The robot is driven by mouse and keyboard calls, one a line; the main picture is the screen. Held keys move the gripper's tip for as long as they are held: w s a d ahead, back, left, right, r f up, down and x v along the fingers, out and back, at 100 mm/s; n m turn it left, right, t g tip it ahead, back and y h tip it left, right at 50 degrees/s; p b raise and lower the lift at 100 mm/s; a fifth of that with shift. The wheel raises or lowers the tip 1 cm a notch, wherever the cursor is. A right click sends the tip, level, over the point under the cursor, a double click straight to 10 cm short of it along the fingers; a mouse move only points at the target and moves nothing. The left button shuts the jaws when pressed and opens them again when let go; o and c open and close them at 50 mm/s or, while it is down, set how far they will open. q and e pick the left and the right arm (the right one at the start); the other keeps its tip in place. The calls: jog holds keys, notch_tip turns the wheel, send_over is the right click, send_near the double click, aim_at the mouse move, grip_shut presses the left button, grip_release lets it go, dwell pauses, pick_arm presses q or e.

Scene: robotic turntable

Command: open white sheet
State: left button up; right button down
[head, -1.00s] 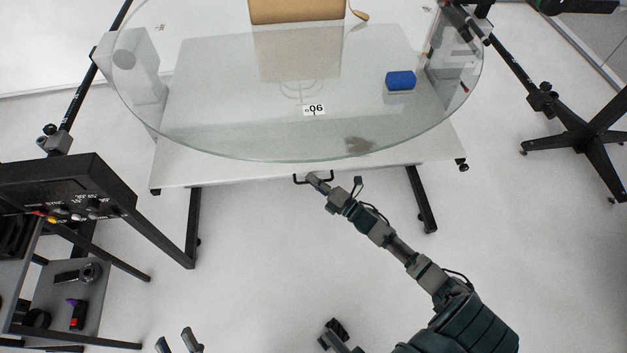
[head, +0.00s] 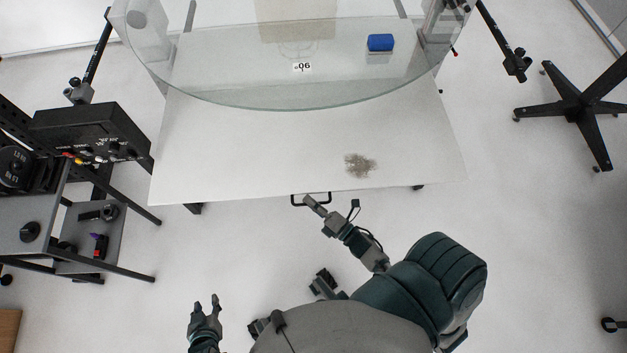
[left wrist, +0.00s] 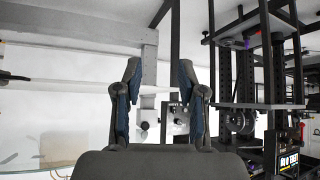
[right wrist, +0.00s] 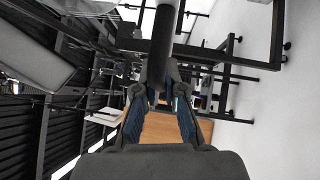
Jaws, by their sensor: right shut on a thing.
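The white sheet (head: 240,150) is a flat panel under the round glass turntable (head: 220,75). A wide part of it sticks out in front of the glass, towards me. A black handle (head: 294,201) is on its front edge. My right gripper (head: 309,201) is shut on this handle. In the right wrist view, a dark bar (right wrist: 162,45) runs between the right gripper's fingers (right wrist: 160,90). My left gripper (head: 205,301) is open and empty, low and left of the handle. Its spread fingers (left wrist: 160,75) also show in the left wrist view.
A blue block (head: 380,42) and a small number card (head: 302,67) are at the turntable. A dark stain (head: 360,165) marks the sheet. A black control box (head: 95,130) and a cart (head: 30,205) stand at the left. A black stand (head: 580,105) is at the right.

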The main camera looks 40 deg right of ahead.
pick_arm(q)
jog(key=s, duration=0.1)
jog(key=s+a+f+g, duration=0.1)
jog(key=shift+s+g, duration=0.3)
pick_arm(e)
jog(key=s, duration=0.1)
jog(key=s+a, duration=0.2)
jog(key=shift+s+a+f, duration=0.1)
jog(key=shift+a+f, duration=0.1)
jog(key=shift+f, duration=0.05)
jog(key=c, duration=1.2)
grip_release()
jog(key=shift+c, duration=0.2)
pick_arm(q)
jog(key=shift+w+a+f, duration=0.15)
pick_arm(e)
jog(key=shift+w+r, duration=0.1)
jog(key=shift+w, duration=0.1)
jog(key=v, duration=1.2)
pick_arm(q)
jog(key=shift+p, duration=0.3)
